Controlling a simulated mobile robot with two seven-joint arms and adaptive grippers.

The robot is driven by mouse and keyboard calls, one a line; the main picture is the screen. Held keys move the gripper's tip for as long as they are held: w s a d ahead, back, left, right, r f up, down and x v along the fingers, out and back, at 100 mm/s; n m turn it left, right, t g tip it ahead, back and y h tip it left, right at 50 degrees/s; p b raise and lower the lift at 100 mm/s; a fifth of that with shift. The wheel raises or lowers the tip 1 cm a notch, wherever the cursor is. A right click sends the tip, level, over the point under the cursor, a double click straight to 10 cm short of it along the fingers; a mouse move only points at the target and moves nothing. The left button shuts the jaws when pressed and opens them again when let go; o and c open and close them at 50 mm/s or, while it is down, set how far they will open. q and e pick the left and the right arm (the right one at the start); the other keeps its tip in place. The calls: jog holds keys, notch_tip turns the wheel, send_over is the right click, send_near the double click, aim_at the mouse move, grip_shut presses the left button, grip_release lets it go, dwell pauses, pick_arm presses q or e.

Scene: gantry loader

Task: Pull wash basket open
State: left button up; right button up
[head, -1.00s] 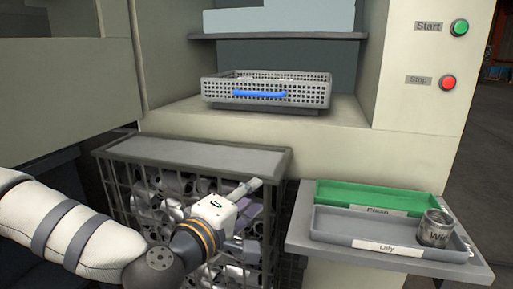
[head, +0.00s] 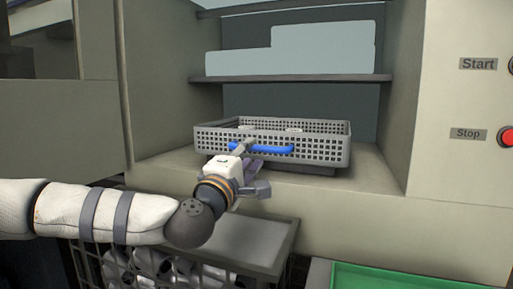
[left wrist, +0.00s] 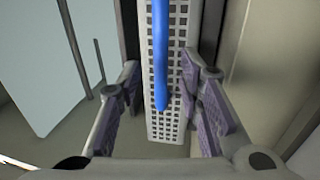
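The wash basket (head: 335,150) is a grey perforated tray with a blue handle (head: 275,149) on its front. It sits in the machine's open bay, with a few small pale items inside. My left gripper (head: 252,166) is in front of the basket, by the left part of the handle. In the left wrist view the gripper (left wrist: 160,100) is open, its two fingers wide apart. The basket (left wrist: 170,125) and the end of the blue handle (left wrist: 161,85) appear between and beyond the fingers. Contact with the handle cannot be made out. My right gripper is not in view.
A grey shelf (head: 300,79) crosses the bay above the basket. Below stands a wire crate with a flat grey top (head: 250,240) and metal parts inside. A green tray (head: 390,277) is at the bottom right. Start and Stop buttons (head: 508,136) are on the right panel.

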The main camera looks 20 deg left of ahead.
aim_at(254, 149)
pick_arm(q)
jog(key=w, duration=0.4)
jog(key=shift+w+r, duration=0.15)
jog(key=shift+r, duration=0.2)
grip_shut()
